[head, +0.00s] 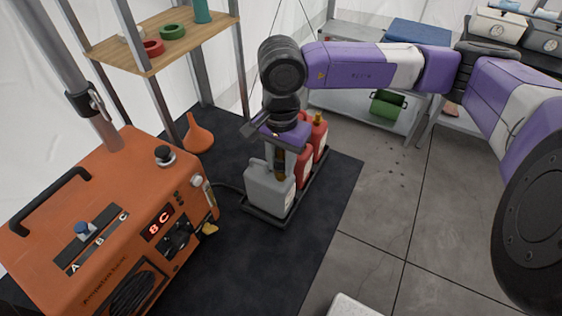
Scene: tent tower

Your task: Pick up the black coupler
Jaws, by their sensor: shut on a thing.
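My gripper (280,168) points down over the grey canister (268,192), in the middle of the head view. It is shut on a small dark piece with brass-coloured parts, which looks like the black coupler (280,162). The fingers and wrist hide much of it. I cannot tell whether it still touches the canister. The red canisters (321,140) stand just behind, one with a brass-coloured cap.
The canisters stand in a black tray (264,220) on a dark mat (330,195). An orange machine (110,215) reading "8C" stands at left, its dark hose running toward the tray. Beyond are an orange funnel (197,134) and a wooden shelf (190,42).

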